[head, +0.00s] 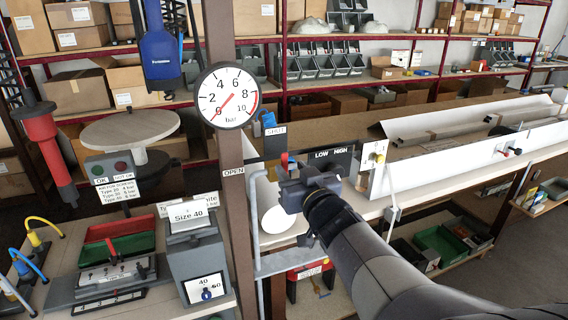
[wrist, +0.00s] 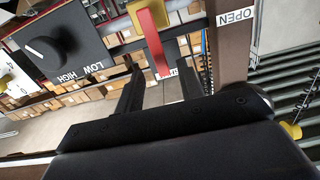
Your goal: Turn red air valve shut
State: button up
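The red valve lever (wrist: 152,40) shows in the wrist view, with a yellow square piece (wrist: 143,8) at its upper end. Its other end reaches down over a white label (wrist: 170,72), partly hidden. In the head view the red lever (head: 284,160) stands roughly upright below the SHUT label (head: 275,130). The OPEN label (head: 233,171) is to its left, on the brown post. My gripper (wrist: 157,68) is open, with one finger on each side of the lever and gaps visible. In the head view my gripper (head: 300,180) covers the valve's lower part.
A round gauge (head: 228,96) on the brown post (head: 235,220) has its red needle near 0. A dark LOW/HIGH knob panel (head: 330,160) sits just right of the lever; it also shows in the wrist view (wrist: 60,45). A white disc (head: 278,219) is below my gripper.

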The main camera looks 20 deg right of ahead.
aim_at(286, 163)
jog(key=shift+s, duration=2.05)
jog(key=shift+w, duration=0.15)
jog(key=w, duration=1)
jog(key=shift+w+a+p, duration=0.1)
jog(key=shift+w+p, duration=0.2)
jog(key=shift+p, duration=0.05)
jog(key=shift+s, duration=0.1)
jog(key=shift+w, duration=0.2)
jog(key=shift+f+n, duration=0.15)
jog(key=shift+n, duration=0.25)
jog(key=shift+s+a+n+b, duration=0.15)
jog(key=shift+a+n+b, duration=0.25)
jog(key=shift+a+n, duration=0.25)
jog(key=shift+d, duration=0.15)
jog(key=shift+s, duration=0.1)
